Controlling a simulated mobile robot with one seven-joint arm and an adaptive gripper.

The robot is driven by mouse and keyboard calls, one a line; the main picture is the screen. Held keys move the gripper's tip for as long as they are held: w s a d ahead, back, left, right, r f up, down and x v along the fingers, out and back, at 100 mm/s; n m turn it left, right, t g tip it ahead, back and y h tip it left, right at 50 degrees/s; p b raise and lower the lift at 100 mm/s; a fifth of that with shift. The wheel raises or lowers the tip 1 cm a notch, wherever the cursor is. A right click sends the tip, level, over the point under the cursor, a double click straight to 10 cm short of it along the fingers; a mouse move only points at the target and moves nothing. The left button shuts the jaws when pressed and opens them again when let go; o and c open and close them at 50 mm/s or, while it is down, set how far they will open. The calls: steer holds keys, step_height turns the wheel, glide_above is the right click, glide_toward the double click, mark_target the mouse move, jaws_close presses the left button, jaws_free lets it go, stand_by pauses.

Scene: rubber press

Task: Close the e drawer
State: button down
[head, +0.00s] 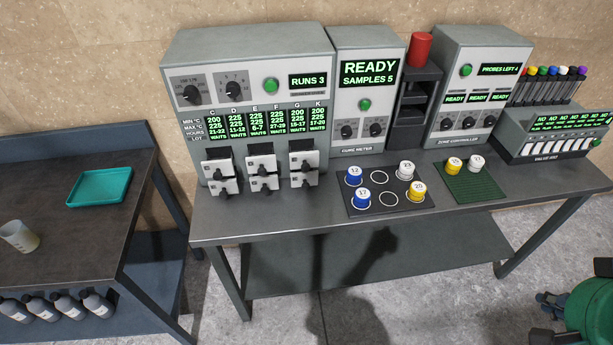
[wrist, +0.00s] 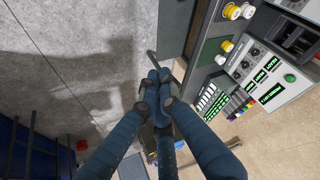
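The grey oven-like machine (head: 250,70) stands at the left of the bench, with columns C, D, E, F, G and K on its display. Below the display are small white drawers with dark handles, in three stacks of two. Their letters are too small to read surely; the upper middle drawer (head: 261,164) may be the e drawer. The drawer fronts appear to stand out from the machine, but how far each is open is hard to tell. In the wrist view, my gripper (wrist: 159,84) has its blue fingers together, over the floor and apart from the drawers. I see nothing between them.
The bench (head: 330,225) carries a dark mat (head: 388,187) with white, blue and yellow-lidded pots, and a green mat (head: 475,184) with two pots. A side table at left holds a teal tray (head: 99,186) and a beaker (head: 18,236). Floor shows in front of the bench.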

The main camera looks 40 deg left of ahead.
mark_target(303, 155)
steer(key=w+a+f+m+t+y+p, duration=0.15)
steer(key=w+a, duration=0.25)
steer(key=a, duration=0.5)
steer(key=w+a+f+m+y+p, duration=0.15)
steer(key=w+a, duration=0.25)
steer(key=a, duration=0.6)
steer(key=w+a+f+m+t+y+p, duration=0.1)
steer(key=w+a+f+y, duration=0.15)
steer(key=w+a, duration=0.45)
steer(key=s+a+f+m+y+p, duration=0.1)
steer(key=s+a+f, duration=0.2)
steer(key=a, duration=0.4)
steer(key=s+a+f+m+t+y, duration=0.1)
steer(key=s+a+f+m, duration=0.1)
steer(key=s+a+f, duration=0.2)
steer(key=s+a+f+m+t+y+p, duration=0.1)
steer(key=s+a+f+y, duration=0.1)
steer(key=s+a, duration=0.4)
steer(key=a+f, duration=0.1)
steer(key=a, duration=0.3)
steer(key=shift+a+f+m+p, duration=0.15)
steer(key=shift+f+m+p, duration=0.2)
steer(key=shift+f+m, duration=0.05)
steer(key=r+b+x, duration=0.1)
steer(key=b+x, duration=0.1)
steer(key=x, duration=1.1)
steer(key=shift+w+a, duration=0.4)
